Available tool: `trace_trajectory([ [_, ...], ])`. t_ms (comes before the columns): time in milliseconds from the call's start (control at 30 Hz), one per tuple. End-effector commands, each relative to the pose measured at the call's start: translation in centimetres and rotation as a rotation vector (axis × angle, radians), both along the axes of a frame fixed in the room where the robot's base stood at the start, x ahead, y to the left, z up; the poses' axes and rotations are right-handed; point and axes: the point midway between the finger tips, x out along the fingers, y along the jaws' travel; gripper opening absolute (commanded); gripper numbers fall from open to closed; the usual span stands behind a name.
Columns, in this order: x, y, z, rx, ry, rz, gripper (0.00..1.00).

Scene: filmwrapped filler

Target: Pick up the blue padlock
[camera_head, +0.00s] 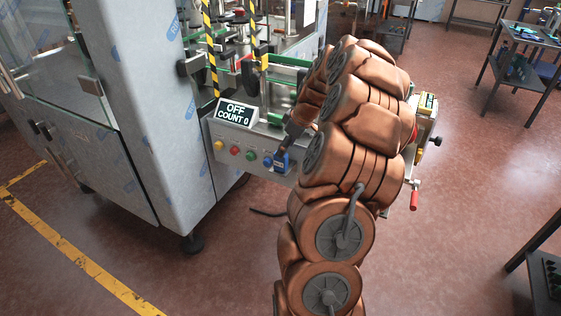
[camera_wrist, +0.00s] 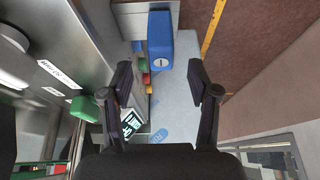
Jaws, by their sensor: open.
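The blue padlock (camera_head: 281,162) hangs at the front of the machine's control panel, at the right end of the row of buttons. In the wrist view the padlock (camera_wrist: 160,44) is a blue block with a round keyhole, upper middle, ahead of the fingertips. My gripper (camera_wrist: 160,74) is open and empty, its two dark fingers left and right of the padlock's line, with the padlock beyond the tips. In the head view my gripper (camera_head: 292,142) is just above the padlock and partly hidden by my arm. Whether a finger touches it cannot be told.
The control panel (camera_head: 235,154) has yellow, red, green and blue buttons beside the padlock and a display (camera_head: 236,113) reading "OFF COUNT 0". The machine's grey column (camera_head: 150,90) stands to the left. Dark tables (camera_head: 522,42) stand at the right.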

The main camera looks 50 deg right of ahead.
Motion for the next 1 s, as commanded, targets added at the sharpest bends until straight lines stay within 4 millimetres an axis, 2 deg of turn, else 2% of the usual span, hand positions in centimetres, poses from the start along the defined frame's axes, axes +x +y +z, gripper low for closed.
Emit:
trace_trajectory([
  [400,1.7,0.6,-4.0,0.001,0.002,-0.001,0.60],
  [667,1.8,0.6,-4.3,-0.001,0.000,0.000,0.60],
  [1000,1.8,0.6,-4.4,0.000,0.001,-0.001,0.25],
])
